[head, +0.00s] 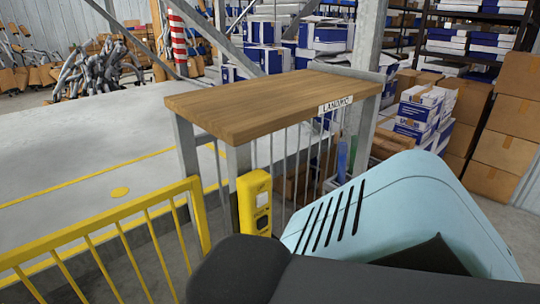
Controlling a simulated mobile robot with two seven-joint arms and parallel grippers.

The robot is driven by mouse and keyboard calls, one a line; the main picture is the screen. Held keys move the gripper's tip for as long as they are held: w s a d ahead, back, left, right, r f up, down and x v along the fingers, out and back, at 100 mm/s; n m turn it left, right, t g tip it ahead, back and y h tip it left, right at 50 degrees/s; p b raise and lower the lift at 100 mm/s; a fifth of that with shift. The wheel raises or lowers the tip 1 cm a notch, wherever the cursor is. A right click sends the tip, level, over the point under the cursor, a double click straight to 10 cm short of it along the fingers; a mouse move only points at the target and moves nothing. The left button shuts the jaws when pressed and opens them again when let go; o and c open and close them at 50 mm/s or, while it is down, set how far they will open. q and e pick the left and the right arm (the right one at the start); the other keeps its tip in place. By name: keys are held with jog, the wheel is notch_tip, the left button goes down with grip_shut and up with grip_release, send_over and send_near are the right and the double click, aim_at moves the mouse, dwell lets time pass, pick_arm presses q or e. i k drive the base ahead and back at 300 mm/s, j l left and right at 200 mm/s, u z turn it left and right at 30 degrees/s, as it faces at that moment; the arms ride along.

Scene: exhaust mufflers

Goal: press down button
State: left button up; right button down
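A yellow control box (255,203) is fixed to a grey post below the near end of a wooden-topped stand, near the middle of the head view. Its face has a pale square panel in the upper part and a darker spot lower down. They are too small to tell which is the button or whether it is pressed. The bottom edge of the box is close to a dark shape in the foreground. Neither my left nor my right gripper is in view.
A yellow railing (110,231) stands at the left. Cardboard boxes (512,110) and blue-white cartons (418,112) fill the right back. Grey floor (75,150) lies open behind the railing.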

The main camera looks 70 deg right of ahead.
aim_at(262, 222)
jog(key=l+z, duration=0.1)
jog(key=z, duration=0.8)
jog(key=l+z, duration=0.15)
jog(key=z, duration=0.8)
jog(key=i+l, duration=0.05)
